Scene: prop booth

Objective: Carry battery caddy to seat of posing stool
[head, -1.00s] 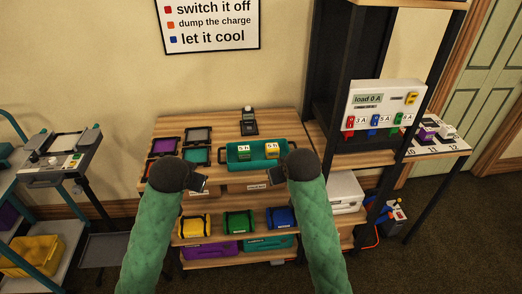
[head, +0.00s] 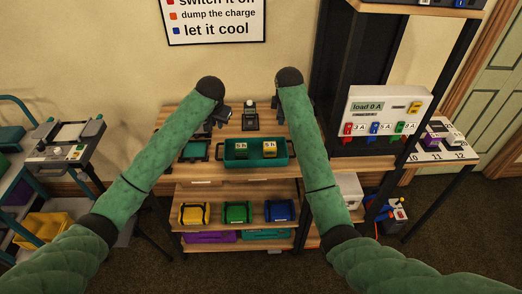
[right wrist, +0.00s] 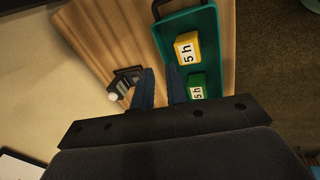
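The battery caddy, a teal open tray (head: 240,161) with dark end handles, stands on the wooden table. It holds a green and a yellow block marked 5 h. It also shows in the right wrist view (right wrist: 172,48). My left gripper (head: 217,121) is above the table, behind and left of the caddy; its fingers are too small to read. My right gripper (head: 278,108) is behind the caddy's right end. In the right wrist view its fingers (right wrist: 160,88) stand apart with bare table between them. The posing stool cannot be made out with certainty.
A small dark device (head: 250,122) stands at the table's back. A teal pad (head: 195,151) lies left of the caddy. A load panel (head: 385,115) is at the right. Yellow, green and blue bags (head: 238,212) sit on the shelf below. A trolley (head: 40,228) stands at the left.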

